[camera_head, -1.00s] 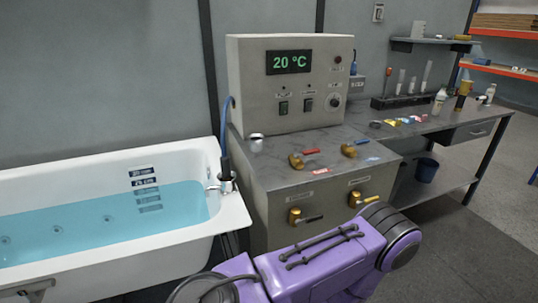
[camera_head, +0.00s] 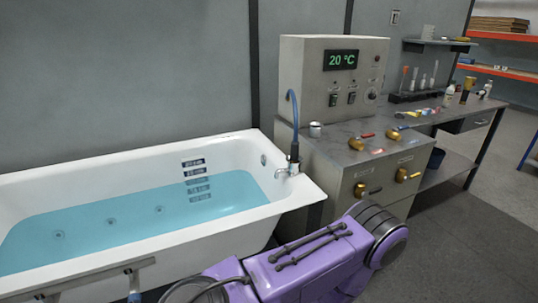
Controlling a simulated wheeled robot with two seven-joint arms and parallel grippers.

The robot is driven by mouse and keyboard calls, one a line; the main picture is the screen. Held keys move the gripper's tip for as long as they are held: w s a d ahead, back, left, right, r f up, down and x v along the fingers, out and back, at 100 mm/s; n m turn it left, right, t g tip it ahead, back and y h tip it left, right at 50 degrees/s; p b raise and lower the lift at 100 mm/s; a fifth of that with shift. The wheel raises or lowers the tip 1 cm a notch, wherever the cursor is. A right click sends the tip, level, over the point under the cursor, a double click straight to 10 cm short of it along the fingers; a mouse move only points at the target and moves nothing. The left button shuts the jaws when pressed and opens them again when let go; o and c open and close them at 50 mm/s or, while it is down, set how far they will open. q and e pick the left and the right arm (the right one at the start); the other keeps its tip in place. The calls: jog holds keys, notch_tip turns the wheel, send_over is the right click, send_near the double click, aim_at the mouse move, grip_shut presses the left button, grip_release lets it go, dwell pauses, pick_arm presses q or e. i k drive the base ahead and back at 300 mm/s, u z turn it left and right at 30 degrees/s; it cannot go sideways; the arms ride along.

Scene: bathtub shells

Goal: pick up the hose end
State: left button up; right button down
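A blue hose (camera_head: 293,108) arches up beside the control box and runs down to a dark fitting (camera_head: 294,152) above the chrome tap (camera_head: 287,170) at the tub's right end. I cannot tell whether that fitting is the loose hose end. A small blue piece (camera_head: 134,297) shows at the bottom edge below a metal rail on the tub's front; it is mostly cut off and I cannot tell what it is. A purple arm link of mine crosses the bottom middle. Neither of my grippers is in view.
The white bathtub (camera_head: 225,232) holds blue water and fills the left. The control box (camera_head: 312,70) reads 20 °C and stands on a grey cabinet (camera_head: 340,165) with brass valves. A workbench (camera_head: 470,108) with bottles stands at right. The floor (camera_head: 470,235) at right is clear.

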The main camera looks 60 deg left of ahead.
aim_at(295, 143)
jog(key=k, duration=0.05)
jog(key=u, duration=1.25)
